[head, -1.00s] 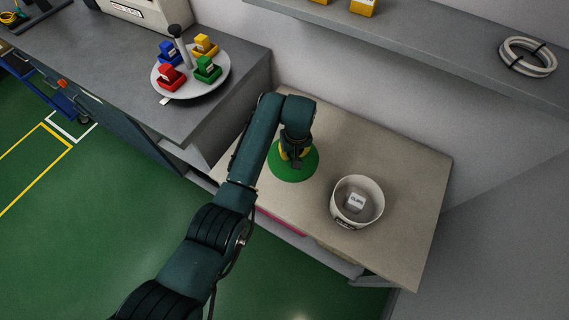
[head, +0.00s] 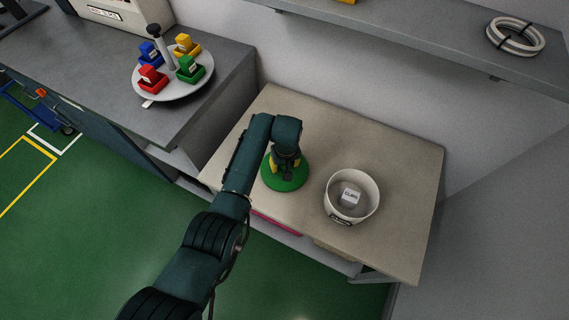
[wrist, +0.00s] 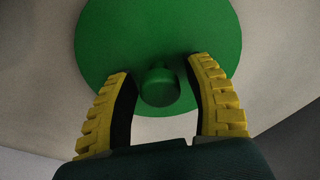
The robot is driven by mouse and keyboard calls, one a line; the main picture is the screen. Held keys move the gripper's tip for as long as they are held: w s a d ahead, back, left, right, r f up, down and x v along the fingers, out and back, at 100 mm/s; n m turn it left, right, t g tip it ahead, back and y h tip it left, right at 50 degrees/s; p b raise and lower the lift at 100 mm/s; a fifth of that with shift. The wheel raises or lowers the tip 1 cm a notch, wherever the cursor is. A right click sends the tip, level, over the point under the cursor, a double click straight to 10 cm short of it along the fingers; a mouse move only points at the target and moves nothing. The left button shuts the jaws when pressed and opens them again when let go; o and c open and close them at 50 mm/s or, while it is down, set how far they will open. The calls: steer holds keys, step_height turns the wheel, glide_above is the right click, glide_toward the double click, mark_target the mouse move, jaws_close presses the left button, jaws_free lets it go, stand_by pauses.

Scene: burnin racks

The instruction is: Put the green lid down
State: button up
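The green lid (head: 286,184) is a round disc with a knob on top. It is over the left part of the beige bench top (head: 400,165); I cannot tell whether it touches the surface. My gripper (head: 285,167) is above it, pointing down. In the wrist view, the yellow-and-black fingers of my gripper (wrist: 160,75) are on both sides of the knob of the green lid (wrist: 160,30), close around it. A narrow gap seems to show at the right finger.
A white round tub (head: 335,211) with a labelled white block (head: 350,195) inside stands right of the lid. A grey counter (head: 225,85) at left holds a round carousel (head: 178,90) with coloured bins. A shelf (head: 430,45) runs above. Bench right of the tub is clear.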

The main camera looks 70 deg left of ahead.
step_height(320, 180, up, 12)
steer(key=d+p, duration=0.1)
steer(key=p, duration=0.2)
steer(key=shift+d+r+p, duration=0.15)
steer(key=shift+p, duration=0.2)
steer(key=w+d+r+m+t+y, duration=0.35)
steer(key=w+r, duration=0.35)
steer(key=w, duration=0.3)
steer(key=w+d+r+m+t, duration=0.35)
steer(key=w+d+r, duration=0.25)
steer(key=d+r, duration=0.3)
steer(key=w+d+r+m+t, duration=0.3)
steer(key=w+d+r+t, duration=0.2)
steer(key=d+r, duration=0.45)
steer(key=s+d+r+m+t+h, duration=0.2)
steer(key=s+d+r+m+t, duration=0.2)
steer(key=d+r, duration=0.6)
steer(key=s+d+r+m+t+h, duration=0.3)
steer(key=s+d+r+t, duration=0.3)
steer(key=d+r, duration=0.5)
steer(key=s+d, duration=0.2)
steer(key=shift+s+d+m, duration=0.15)
steer(key=shift+s+m, duration=0.25)
